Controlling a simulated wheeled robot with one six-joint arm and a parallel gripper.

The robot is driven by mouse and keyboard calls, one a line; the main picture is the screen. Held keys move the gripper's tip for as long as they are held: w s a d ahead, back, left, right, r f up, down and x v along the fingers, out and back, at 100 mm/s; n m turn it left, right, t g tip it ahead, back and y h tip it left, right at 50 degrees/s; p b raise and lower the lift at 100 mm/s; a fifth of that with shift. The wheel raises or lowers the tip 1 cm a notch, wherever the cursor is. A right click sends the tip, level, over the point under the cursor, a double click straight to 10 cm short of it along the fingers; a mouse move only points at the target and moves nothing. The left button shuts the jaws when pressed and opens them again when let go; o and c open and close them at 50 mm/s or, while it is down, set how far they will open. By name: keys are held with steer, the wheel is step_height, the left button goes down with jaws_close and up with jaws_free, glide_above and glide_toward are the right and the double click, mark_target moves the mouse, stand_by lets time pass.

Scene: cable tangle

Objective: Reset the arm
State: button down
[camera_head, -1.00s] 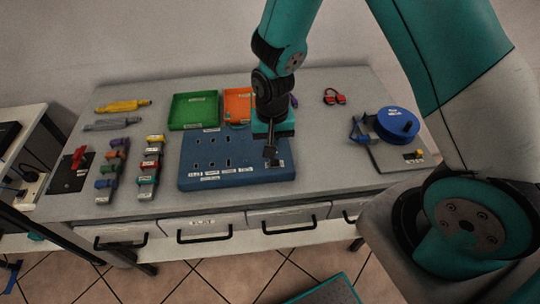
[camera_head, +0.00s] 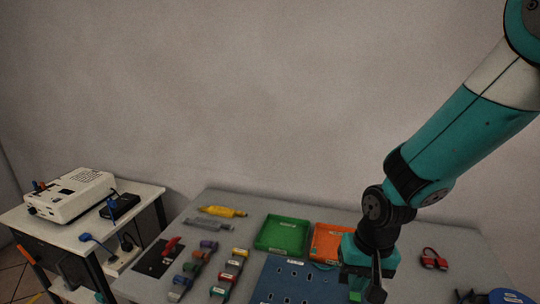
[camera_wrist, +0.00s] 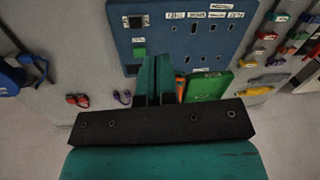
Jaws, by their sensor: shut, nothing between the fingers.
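My gripper (camera_head: 372,292) hangs from the teal arm at the right of the head view, in front of the orange tray and over the right part of the blue board (camera_head: 268,288). In the wrist view my gripper (camera_wrist: 160,62) shows two teal fingers shut together with nothing between them. The blue board (camera_wrist: 215,48) with its slots and white labels lies beyond the fingertips, apart from them as far as I can tell.
A green tray (camera_head: 283,236) and an orange tray (camera_head: 327,243) sit at the back of the grey table. Several coloured connectors (camera_head: 208,247) stand left of the board. Red clips (camera_head: 433,259) and a blue reel (camera_head: 508,297) lie right. A side table (camera_head: 85,231) holds a white device (camera_head: 72,195).

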steer(key=s+a+r+n+y, duration=0.2)
steer(key=s+r+n, duration=0.6)
steer(key=s+r, duration=0.8)
steer(key=shift+s+a+r+n+y, duration=0.15)
steer(key=shift+a+r+n+y, duration=0.2)
steer(key=shift+a+r, duration=0.2)
steer(key=shift+f, duration=0.1)
steer(key=w+d+f+m+h+b, duration=0.2)
steer(key=w+f+m+b, duration=0.5)
steer(key=m, duration=0.7)
steer(key=w+d+f+m+h+b, duration=0.2)
steer(key=w+d+f+m+b, duration=0.3)
steer(key=w+f+m+b, duration=0.3)
steer(key=shift+w+f+m, duration=1.6)
steer(key=shift+f+m, duration=0.1)
steer(key=shift+m, duration=1.75)
